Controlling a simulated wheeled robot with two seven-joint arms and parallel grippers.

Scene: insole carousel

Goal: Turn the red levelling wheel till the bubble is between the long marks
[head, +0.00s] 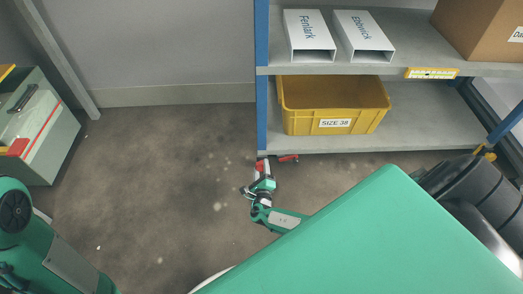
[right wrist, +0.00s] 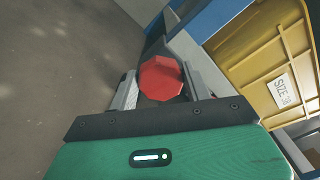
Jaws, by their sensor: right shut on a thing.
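The red levelling wheel (right wrist: 161,78) is a many-sided red disc in the right wrist view. It sits between the two fingers of my right gripper (right wrist: 158,88), which is shut on it. In the head view, my right gripper (head: 263,172) reaches down by the foot of the blue shelf post, with red showing at its tip. A small red and dark piece (head: 288,158) lies just right of it under the shelf edge. I cannot make out a bubble or long marks. My left gripper is out of view.
A grey shelf rack (head: 400,143) with blue posts (head: 262,100) holds a yellow SIZE 38 bin (head: 305,124), white boxes (head: 309,36) and a cardboard box (head: 478,32). A small yellow strip (head: 432,73) is on its edge. Open floor (head: 160,180) lies left.

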